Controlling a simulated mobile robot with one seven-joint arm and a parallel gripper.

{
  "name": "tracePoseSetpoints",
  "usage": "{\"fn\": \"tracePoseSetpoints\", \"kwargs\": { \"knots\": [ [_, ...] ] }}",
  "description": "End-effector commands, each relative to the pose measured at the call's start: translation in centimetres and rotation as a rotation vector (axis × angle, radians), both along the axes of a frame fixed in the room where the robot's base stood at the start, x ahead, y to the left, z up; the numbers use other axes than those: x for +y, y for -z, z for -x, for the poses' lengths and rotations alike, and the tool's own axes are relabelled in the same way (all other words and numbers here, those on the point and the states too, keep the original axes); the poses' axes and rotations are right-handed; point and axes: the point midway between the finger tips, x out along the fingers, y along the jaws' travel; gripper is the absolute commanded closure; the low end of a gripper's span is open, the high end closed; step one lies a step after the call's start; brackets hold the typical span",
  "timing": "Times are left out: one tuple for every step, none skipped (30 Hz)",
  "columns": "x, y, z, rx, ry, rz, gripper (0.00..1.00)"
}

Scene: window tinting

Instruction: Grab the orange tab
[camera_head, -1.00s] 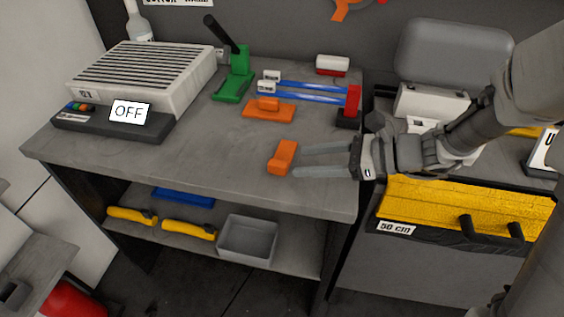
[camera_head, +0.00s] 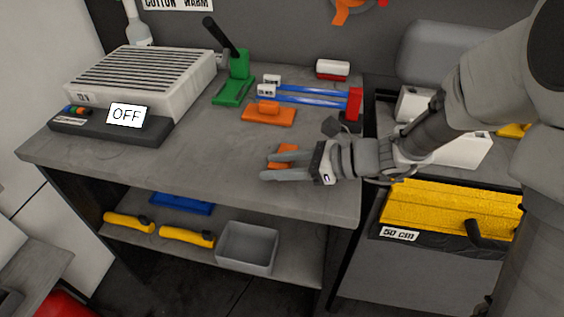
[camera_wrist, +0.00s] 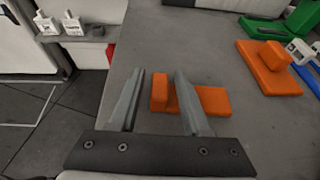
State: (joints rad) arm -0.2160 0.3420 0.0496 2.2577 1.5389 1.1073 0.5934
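An orange tab (camera_head: 287,149) lies on the grey bench top near its right front, partly hidden by my gripper in the head view. In the wrist view the orange tab (camera_wrist: 159,92) has an upright block between my two fingers, and its flat part runs right, past the right finger. My gripper (camera_head: 267,167) is open, its fingers pointing left over the bench; it also shows in the wrist view (camera_wrist: 158,78). The right finger covers part of the orange piece. Clear space shows between the left finger and the block. I cannot tell whether either finger touches it.
Another orange piece with a raised knob (camera_head: 269,113) sits farther back, beside blue strips (camera_head: 312,99) and a green lever stand (camera_head: 236,78). A grey vented box (camera_head: 140,80) with an "OFF" sign is at left. The front middle of the bench is clear.

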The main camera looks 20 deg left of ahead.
Motion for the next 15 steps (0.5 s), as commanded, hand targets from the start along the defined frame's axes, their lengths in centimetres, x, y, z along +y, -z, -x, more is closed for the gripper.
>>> {"fn": "tracePoseSetpoints", "kwargs": {
  "knots": [
    [-0.02,-0.01,-0.01,0.0,0.0,0.0,0.63],
    [-0.02,-0.01,-0.01,0.0,0.0,0.0,0.69],
    [-0.02,-0.01,-0.01,0.0,0.0,0.0,0.76],
    [-0.03,-0.01,-0.01,0.0,0.0,0.0,0.81],
    [-0.03,-0.01,-0.01,0.0,0.0,0.0,0.87],
    [-0.03,-0.01,-0.01,0.0,0.0,0.0,0.94],
    [-0.02,-0.02,-0.01,0.0,0.0,0.0,0.99],
    [-0.02,-0.02,-0.01,0.0,0.0,0.0,1.0],
    [-0.03,-0.01,-0.01,0.0,0.0,0.0,1.0],
    [-0.03,-0.01,-0.01,0.0,0.0,0.0,1.0],
    [-0.02,-0.02,-0.01,0.0,0.0,0.0,1.0],
    [-0.02,-0.02,-0.01,0.0,0.0,0.0,1.0],
    [-0.02,-0.02,-0.01,0.0,0.0,0.0,1.0],
    [-0.02,-0.02,-0.01,0.0,0.0,0.0,1.0],
    [-0.03,-0.03,-0.01,-0.001,0.0,0.0,1.0]
  ]
}}
